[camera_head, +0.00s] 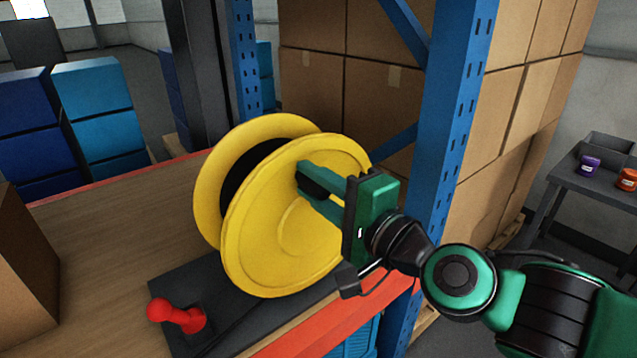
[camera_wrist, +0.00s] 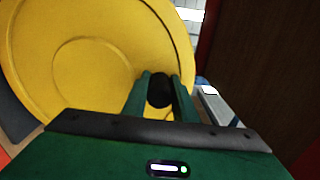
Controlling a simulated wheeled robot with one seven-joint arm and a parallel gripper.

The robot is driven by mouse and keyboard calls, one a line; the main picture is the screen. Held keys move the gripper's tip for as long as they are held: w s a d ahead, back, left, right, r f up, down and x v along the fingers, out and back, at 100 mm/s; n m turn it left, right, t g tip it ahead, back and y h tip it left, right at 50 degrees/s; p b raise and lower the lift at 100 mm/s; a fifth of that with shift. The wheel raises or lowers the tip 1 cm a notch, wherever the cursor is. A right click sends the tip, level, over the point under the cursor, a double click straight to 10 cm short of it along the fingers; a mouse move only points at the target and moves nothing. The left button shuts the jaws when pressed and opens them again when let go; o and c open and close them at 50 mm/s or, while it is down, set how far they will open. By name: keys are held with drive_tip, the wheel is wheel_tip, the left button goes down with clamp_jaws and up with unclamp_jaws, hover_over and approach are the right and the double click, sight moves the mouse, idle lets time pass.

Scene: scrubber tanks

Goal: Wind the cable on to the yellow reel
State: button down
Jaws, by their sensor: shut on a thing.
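The yellow reel (camera_head: 285,225) stands upright on a dark base plate on the wooden shelf. Between its two flanges there is a dark band (camera_head: 243,170), which looks like wound cable or the hub; I cannot tell which. My gripper (camera_head: 312,182) is at the near flange's face, close to its upper edge. In the wrist view my gripper (camera_wrist: 162,95) is shut on a round black crank knob (camera_wrist: 159,90) in front of the yellow reel's face (camera_wrist: 85,60). No loose cable shows clearly.
A red knobbed piece (camera_head: 178,315) stands on the dark base plate (camera_head: 225,300) in front of the reel. A blue rack post (camera_head: 452,130) rises close behind my gripper. A cardboard box (camera_head: 22,270) is at the left. Bare wooden shelf (camera_head: 110,235) lies left of the reel.

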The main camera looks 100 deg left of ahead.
drive_tip(key=shift+w, duration=0.15)
drive_tip(key=c, duration=1.5)
unclamp_jaws()
drive_tip(key=shift+o, duration=0.2)
drive_tip(key=v, duration=1)
drive_tip(key=shift+w+d, duration=0.25)
drive_tip(key=shift+d, duration=0.05)
